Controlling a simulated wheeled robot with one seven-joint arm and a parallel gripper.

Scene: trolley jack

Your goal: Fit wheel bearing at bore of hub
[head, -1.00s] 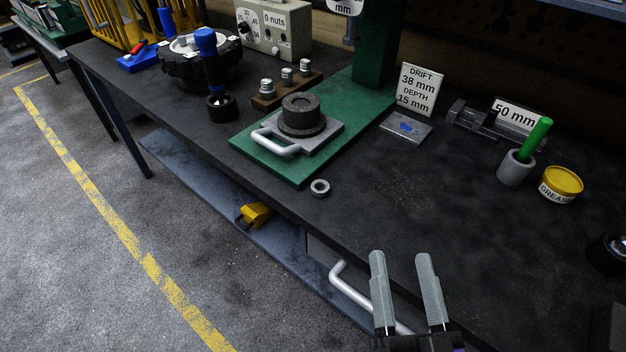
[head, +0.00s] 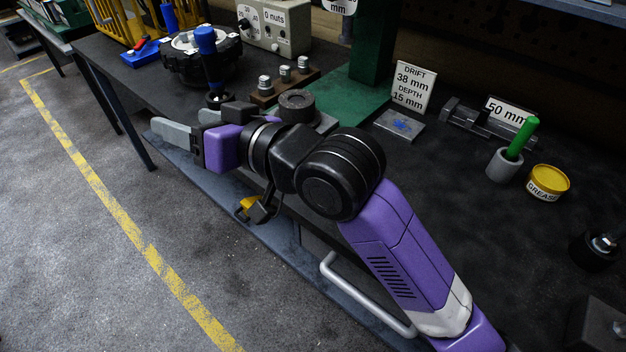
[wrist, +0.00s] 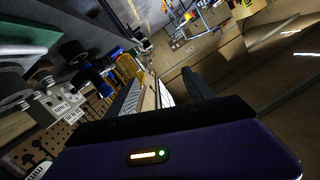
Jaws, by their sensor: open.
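A dark round block with a central opening, which looks like the hub (head: 297,105), stands on a metal plate on the green press base (head: 333,97). My arm and gripper cover its lower part and the plate's handle. The small metal ring that looks like the bearing is not visible now; my arm covers its earlier spot on the bench. My gripper (head: 178,119) is open and empty, pointing left over the bench's front edge, left of the hub. In the wrist view, its fingers (wrist: 163,93) point away with nothing between them.
A blue-handled tool (head: 207,45) stands close behind my gripper. A block with metal pegs (head: 283,78) is behind the hub. A 38 mm drift sign (head: 412,88), a cup with a green-handled tool (head: 505,164) and a grease tin (head: 548,182) stand right. The floor at left is clear.

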